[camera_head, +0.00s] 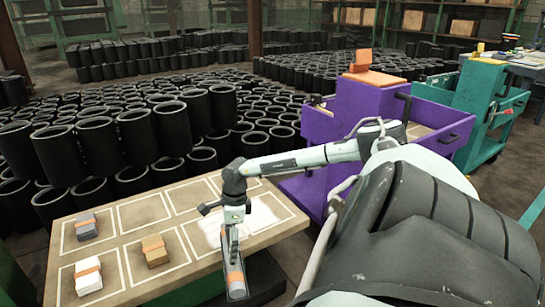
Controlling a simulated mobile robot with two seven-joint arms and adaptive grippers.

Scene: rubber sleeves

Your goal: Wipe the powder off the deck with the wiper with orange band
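The deck (120,238) is a tan board with white-outlined cells at the lower left. White powder (262,213) lies in patches on its right part. Three small banded blocks stand on the left part: a grey one with an orange band (86,227), a white one with an orange-brown band (88,276) and a tan one with a brownish band (154,250). My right gripper (235,278) points down at the deck's front edge, beside the powder. Something orange shows at its fingers; I cannot tell whether it is held. My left gripper is not in view.
Many black rubber sleeves (98,145) stand and stack behind the deck. A purple cart (360,115) with an orange block on top stands beyond my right arm. A teal cart (480,100) is farther right. The deck's middle cells are bare.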

